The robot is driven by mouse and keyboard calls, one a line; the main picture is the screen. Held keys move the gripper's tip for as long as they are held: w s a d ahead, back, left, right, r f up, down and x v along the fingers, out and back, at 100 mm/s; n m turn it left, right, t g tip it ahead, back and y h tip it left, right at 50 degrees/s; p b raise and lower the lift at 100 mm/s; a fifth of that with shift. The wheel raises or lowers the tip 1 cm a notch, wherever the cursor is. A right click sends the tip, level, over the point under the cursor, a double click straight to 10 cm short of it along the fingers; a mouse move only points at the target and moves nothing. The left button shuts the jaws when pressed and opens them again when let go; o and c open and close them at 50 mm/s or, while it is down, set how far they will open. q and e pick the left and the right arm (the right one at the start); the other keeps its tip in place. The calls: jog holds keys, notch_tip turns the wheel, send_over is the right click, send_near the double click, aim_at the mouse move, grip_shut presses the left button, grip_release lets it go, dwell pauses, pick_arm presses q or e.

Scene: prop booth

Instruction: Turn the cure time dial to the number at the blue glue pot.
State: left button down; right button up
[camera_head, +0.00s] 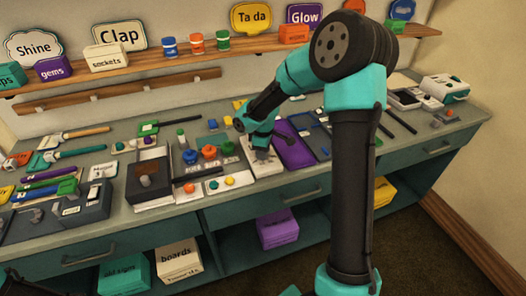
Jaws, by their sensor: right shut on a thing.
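The blue glue pot (190,157) stands on the bench, left of an orange pot (208,152) and a green pot (228,148). Small marks on the strip in front of the pots are too small to read. My right gripper (262,154) points down over a pale panel (267,169) just right of the pots. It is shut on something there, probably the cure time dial. The gripper hides the dial, so its pointer and setting cannot be read. My left gripper is not in view.
A dark box (148,183) and a plate with coloured knobs (220,184) lie left of my right gripper. A purple tray (294,147) lies close on its right. Brushes and tools crowd the bench's left end. A shelf (150,77) with signs runs along the wall.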

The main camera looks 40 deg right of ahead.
jog(key=o, duration=0.9)
jog(key=shift+r, duration=0.1)
notch_tip(320, 180, up, 17)
jog(key=shift+r, duration=0.15)
dwell(0.5)
